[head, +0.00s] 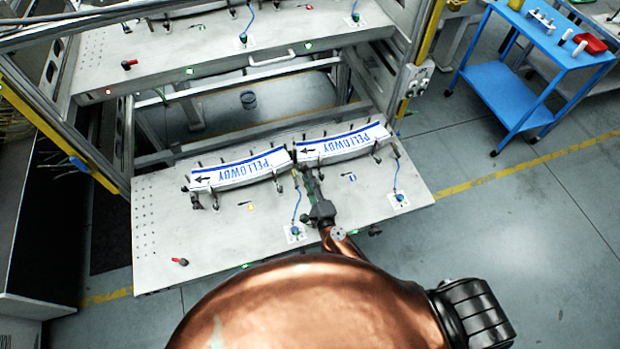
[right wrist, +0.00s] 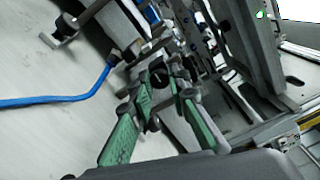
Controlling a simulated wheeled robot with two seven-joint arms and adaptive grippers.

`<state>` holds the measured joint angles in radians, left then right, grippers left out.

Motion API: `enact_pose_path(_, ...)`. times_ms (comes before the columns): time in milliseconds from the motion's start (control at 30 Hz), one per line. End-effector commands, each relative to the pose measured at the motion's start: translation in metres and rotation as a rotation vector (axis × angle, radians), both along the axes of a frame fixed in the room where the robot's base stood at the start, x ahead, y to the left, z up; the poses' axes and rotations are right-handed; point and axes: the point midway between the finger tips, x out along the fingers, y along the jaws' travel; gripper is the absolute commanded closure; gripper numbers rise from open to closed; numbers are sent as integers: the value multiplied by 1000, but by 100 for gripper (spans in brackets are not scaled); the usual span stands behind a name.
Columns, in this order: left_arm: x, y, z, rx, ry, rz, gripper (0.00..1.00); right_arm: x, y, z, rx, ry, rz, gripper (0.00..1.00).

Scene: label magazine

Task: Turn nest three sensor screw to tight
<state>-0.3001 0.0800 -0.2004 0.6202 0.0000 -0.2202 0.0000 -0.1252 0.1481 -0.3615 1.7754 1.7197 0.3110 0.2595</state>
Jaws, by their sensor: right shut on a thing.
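Two white label stacks (head: 240,171) and (head: 345,143) with blue lettering lie between upright posts on the pale lower shelf (head: 160,225). My right gripper (head: 305,173) reaches from the front to the near side of the stacks, close to the gap between them. In the right wrist view its green fingers (right wrist: 157,88) are shut on a small dark knob, which appears to be the sensor screw (right wrist: 157,74). The fingers hide part of it, and its nest number and setting cannot be read. My left gripper is not in view.
A blue cable (head: 297,208) rises from a white plate (head: 295,234) just left of my right gripper; another plate (head: 400,199) is at the right. A red-handled part (head: 180,262) lies at the front left. The upper shelf (head: 160,65) overhangs behind.

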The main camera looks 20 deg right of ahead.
Motion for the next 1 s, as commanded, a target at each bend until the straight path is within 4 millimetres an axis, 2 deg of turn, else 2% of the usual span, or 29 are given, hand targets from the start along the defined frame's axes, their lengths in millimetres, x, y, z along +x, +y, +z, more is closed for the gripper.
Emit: enact_pose_path(1000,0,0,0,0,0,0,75,-1,0,-2,961,35,-3,100)
